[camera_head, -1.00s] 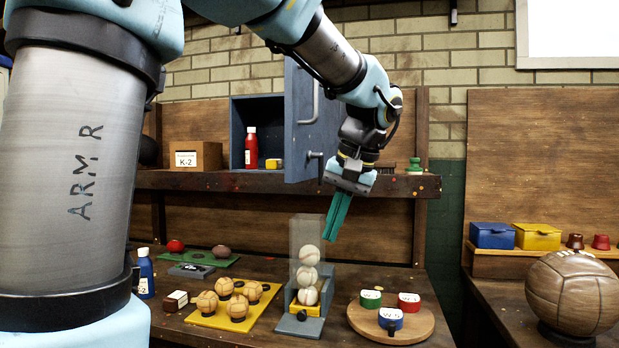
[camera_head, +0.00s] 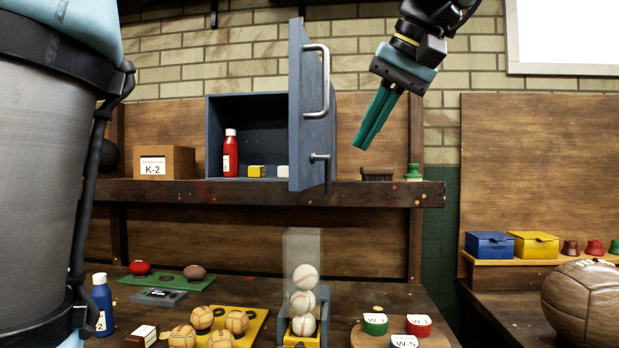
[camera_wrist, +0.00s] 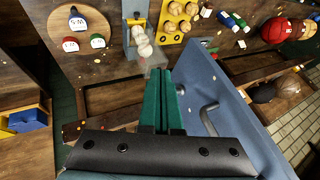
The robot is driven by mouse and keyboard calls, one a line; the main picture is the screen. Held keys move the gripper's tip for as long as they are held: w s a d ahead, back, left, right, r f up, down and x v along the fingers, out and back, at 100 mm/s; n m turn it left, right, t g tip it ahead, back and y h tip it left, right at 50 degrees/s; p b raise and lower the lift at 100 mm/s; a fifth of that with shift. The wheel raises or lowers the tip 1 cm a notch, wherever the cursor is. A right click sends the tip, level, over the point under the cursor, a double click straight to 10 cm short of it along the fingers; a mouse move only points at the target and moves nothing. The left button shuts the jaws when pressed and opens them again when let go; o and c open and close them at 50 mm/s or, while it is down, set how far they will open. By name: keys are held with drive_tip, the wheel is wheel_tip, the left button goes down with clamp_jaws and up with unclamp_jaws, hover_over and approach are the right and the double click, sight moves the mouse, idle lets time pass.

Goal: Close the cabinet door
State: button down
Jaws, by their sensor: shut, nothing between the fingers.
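The blue-grey cabinet (camera_head: 245,97) stands on the wooden shelf with its door (camera_head: 301,120) swung open toward me. The door has a metal bar handle (camera_head: 324,80) and a smaller metal latch below it. Inside the cabinet are a red bottle (camera_head: 230,153), a yellow block and a white block. My gripper (camera_head: 364,145), with green fingers, is shut and empty, to the right of the door and apart from it in the head view. In the wrist view the door (camera_wrist: 235,110) lies just right of my gripper fingers (camera_wrist: 163,80), with its handle showing.
On the shelf (camera_head: 370,194) are a brown K-2 box (camera_head: 165,162), a dark brush (camera_head: 376,174) and a green knob-shaped piece (camera_head: 413,172). Below, the bench holds a clear tube of baseballs (camera_head: 303,285), small balls on a yellow board and cups on a round board (camera_head: 362,333).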

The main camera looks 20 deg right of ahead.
drive_tip(key=w+a+f+p, duration=0.2)
drive_tip(key=w+a+f, duration=0.3)
drive_tip(key=w+f, duration=0.2)
drive_tip(key=shift+a+p, duration=0.25)
drive_tip(key=shift+p, duration=0.05)
